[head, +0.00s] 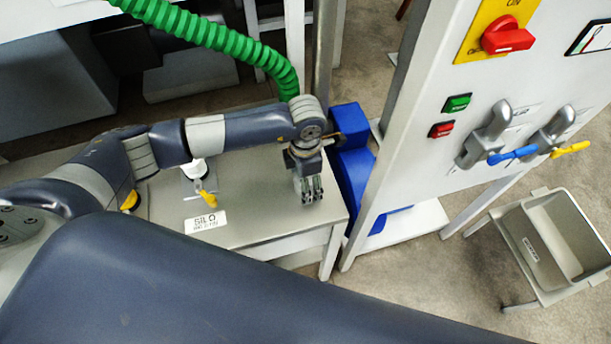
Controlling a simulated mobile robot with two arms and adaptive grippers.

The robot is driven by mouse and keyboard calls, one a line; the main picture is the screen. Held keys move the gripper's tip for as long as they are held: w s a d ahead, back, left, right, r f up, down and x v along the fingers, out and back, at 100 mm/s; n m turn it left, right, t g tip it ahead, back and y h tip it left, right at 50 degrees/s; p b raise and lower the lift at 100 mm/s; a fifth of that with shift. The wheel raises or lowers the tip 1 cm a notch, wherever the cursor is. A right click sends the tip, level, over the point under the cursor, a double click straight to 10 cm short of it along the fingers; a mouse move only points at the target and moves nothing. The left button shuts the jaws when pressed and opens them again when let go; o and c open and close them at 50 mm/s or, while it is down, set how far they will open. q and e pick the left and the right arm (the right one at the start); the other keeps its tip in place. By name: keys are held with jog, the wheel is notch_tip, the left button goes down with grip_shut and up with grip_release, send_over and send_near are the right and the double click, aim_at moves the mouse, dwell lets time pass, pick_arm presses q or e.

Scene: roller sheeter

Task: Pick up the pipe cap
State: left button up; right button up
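I cannot make out a pipe cap for certain in the head view; it may be hidden by my arm or gripper. My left gripper (309,196) points down over the right end of a grey metal table (262,225). Its fingers look close together, but the gap between them is too small to judge, and nothing is clearly seen in them. A white pipe piece (200,168) with a yellow valve handle (207,198) stands on the table, left of the gripper and partly behind my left arm. My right gripper is not in view.
A green ribbed hose (215,35) hangs just behind my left arm. A blue object (352,170) stands right of the table. A light cabinet panel (475,110) carries a red switch (506,36) and blue and yellow valve handles. A grey bin (560,240) stands lower right.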

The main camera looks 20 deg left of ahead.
pick_arm(q)
jog(key=shift+c, duration=1.4)
jog(key=c, duration=1)
jog(key=shift+o, duration=0.2)
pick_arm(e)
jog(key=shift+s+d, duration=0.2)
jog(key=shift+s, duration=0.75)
pick_arm(q)
jog(key=shift+w+r, duration=0.1)
jog(key=shift+r, duration=0.05)
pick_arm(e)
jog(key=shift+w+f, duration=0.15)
